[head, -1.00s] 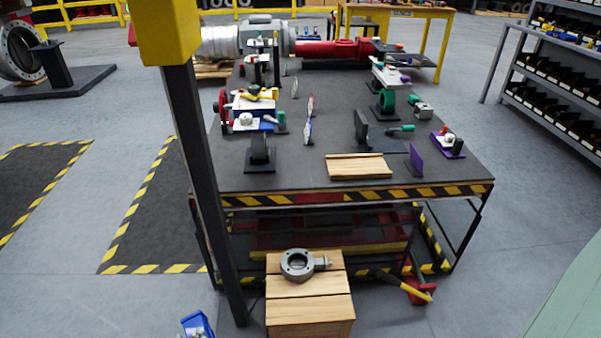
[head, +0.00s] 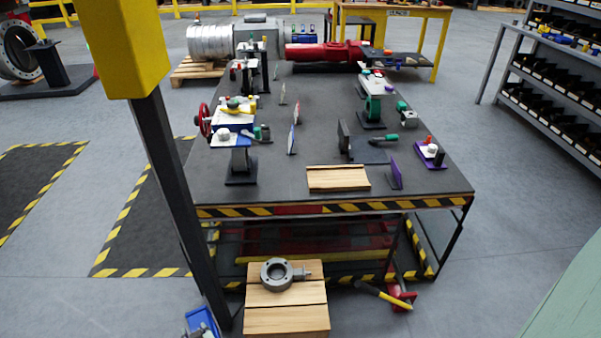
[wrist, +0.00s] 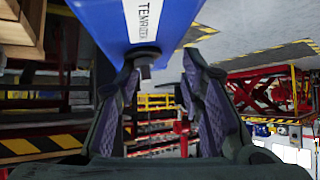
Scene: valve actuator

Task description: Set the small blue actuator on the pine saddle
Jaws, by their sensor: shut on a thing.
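A blue piece at the bottom left edge of the head view (head: 203,322) appears to be the same actuator, partly cut off. The pine saddle (head: 338,178), a low wooden block with raised long edges, lies empty near the bench's front edge. The actuator is low and left of it, apart from it.
The dark bench (head: 265,185) has a striped front edge. A purple plate (head: 394,175) stands right of the saddle. A blue-topped stand (head: 241,160) is to its left. A grey valve (head: 280,272) sits on a wooden crate (head: 287,318) before the bench. A yellow-topped post (head: 165,140) stands left.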

